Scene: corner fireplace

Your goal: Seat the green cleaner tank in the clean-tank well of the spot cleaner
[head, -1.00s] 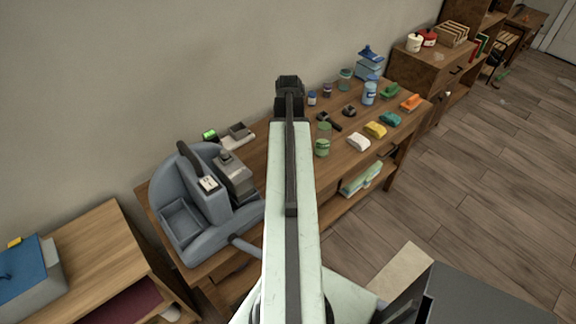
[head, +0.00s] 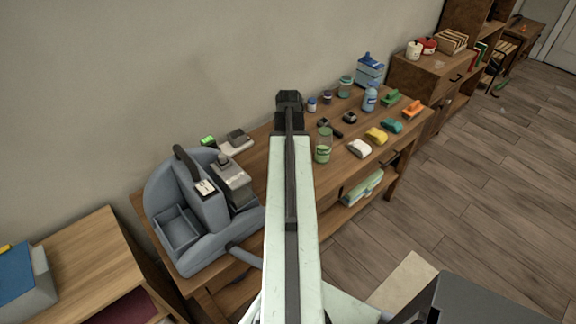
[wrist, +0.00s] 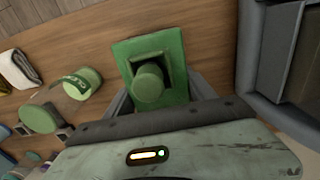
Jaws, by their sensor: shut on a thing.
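The green cleaner tank (wrist: 150,75), a flat green block with a round cap, is held between the fingers of my gripper (wrist: 160,88) in the wrist view. My gripper is shut on it, above the wooden table. In the head view my gripper (head: 290,105) is at the far end of my arm, and the tank is hidden there. The grey-blue spot cleaner (head: 200,210) stands on the table's left end, left of my arm. It has an open, empty-looking compartment (head: 178,232) at its left and a grey tank (head: 230,182) at its right. Its side (wrist: 262,60) also shows at the right of the wrist view.
Right of my arm, the table holds a green-lidded jar (head: 323,145), a white block (head: 359,148), a yellow sponge (head: 376,136), a blue bottle (head: 370,97) and several other items. A hose (head: 245,255) reaches from the cleaner. A shelf (head: 75,265) stands at left.

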